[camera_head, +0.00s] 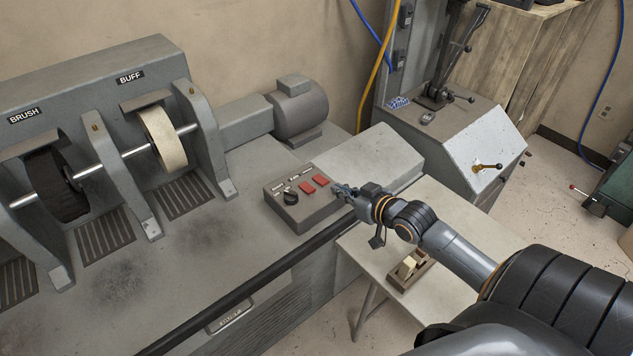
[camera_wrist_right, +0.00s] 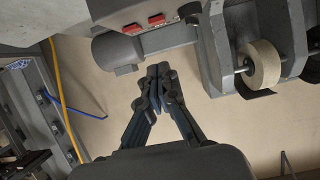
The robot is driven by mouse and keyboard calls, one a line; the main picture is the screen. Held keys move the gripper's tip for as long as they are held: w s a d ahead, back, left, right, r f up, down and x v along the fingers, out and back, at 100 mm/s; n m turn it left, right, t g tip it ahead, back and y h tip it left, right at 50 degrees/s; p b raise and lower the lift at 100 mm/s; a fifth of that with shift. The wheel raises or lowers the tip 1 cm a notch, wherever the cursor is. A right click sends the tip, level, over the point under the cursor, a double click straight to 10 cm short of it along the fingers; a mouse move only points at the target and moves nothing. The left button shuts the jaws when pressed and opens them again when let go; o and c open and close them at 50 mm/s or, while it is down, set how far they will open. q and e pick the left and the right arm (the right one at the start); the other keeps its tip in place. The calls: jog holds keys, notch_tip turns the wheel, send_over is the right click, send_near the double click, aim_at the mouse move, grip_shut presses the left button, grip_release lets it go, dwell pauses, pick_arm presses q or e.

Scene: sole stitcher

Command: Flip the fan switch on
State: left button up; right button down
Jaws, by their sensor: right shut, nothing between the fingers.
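A grey control box (camera_head: 303,213) sits on the machine bench, with two red switches, the left one (camera_head: 306,187) and the right one (camera_head: 321,180), plus a black knob (camera_head: 290,196). Small labels lie above them, too small to read, so I cannot tell which is the fan switch or its position. The wrist view shows the two red switches (camera_wrist_right: 132,28) (camera_wrist_right: 157,19) at the top, upside down. My right gripper (camera_head: 341,189) is shut and empty, at the right side of the box; its fingers (camera_wrist_right: 158,72) come together in the wrist view. My left gripper is not in view.
A buff wheel (camera_head: 166,138) and a black brush wheel (camera_head: 56,186) stand at left on a shaft. A motor (camera_head: 298,112) is behind the box. A small table (camera_head: 440,205) with a switch block (camera_head: 411,270) stands below my right arm.

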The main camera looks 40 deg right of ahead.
jog(key=shift+w+a+r, duration=0.1)
jog(key=shift+a+r, duration=0.1)
jog(key=shift+r, duration=0.55)
jog(key=p, duration=0.1)
send_over(316, 197)
jog(key=f, duration=0.3)
jog(key=shift+w+f, duration=0.35)
jog(key=f, duration=0.2)
jog(key=shift+s+f+p, duration=0.3)
jog(key=shift+f, duration=0.1)
jog(key=shift+s+f, duration=0.2)
jog(key=shift+f, duration=0.35)
